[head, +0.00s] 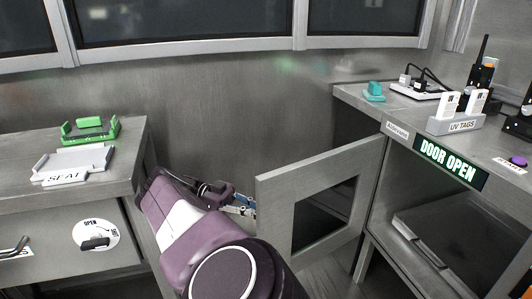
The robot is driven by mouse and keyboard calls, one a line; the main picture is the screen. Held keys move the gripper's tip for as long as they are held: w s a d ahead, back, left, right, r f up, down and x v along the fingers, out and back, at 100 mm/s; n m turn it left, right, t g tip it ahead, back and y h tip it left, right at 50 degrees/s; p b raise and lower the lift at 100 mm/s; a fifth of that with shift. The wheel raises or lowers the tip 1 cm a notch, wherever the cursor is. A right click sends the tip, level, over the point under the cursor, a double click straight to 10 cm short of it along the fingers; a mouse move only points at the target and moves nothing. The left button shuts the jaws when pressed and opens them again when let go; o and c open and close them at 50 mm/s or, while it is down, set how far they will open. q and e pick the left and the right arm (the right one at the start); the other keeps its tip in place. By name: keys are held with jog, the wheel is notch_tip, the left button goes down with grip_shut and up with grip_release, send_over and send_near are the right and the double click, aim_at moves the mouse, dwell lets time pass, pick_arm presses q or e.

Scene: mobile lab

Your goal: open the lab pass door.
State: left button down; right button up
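The pass door (275,215), a grey metal panel with a dark window opening, stands between the two counters. Its right edge meets the right counter and its free left edge points toward my gripper. A green-lit sign on the right counter reads "DOOR OPEN" (450,163). My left arm, purple and white, rises from the bottom middle, and its gripper (242,205) points right, close to the door's free edge. The fingers are small and partly hidden, so I cannot tell whether they touch the door or are open. My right gripper is out of view.
The right counter carries a UV TAGS stand (455,124), radios and a purple button (518,161).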

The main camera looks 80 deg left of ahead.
pick_arm(q)
jog(key=shift+s+d+f, duration=0.1)
jog(key=shift+s+d, duration=0.05)
jog(key=shift+s, duration=0.25)
jog(key=c, duration=2)
grip_release()
jog(key=shift+s, duration=0.25)
jog(key=shift+o, duration=0.2)
jog(key=shift+w, duration=0.15)
jog(key=shift+w, duration=0.15)
jog(key=shift+w, duration=0.15)
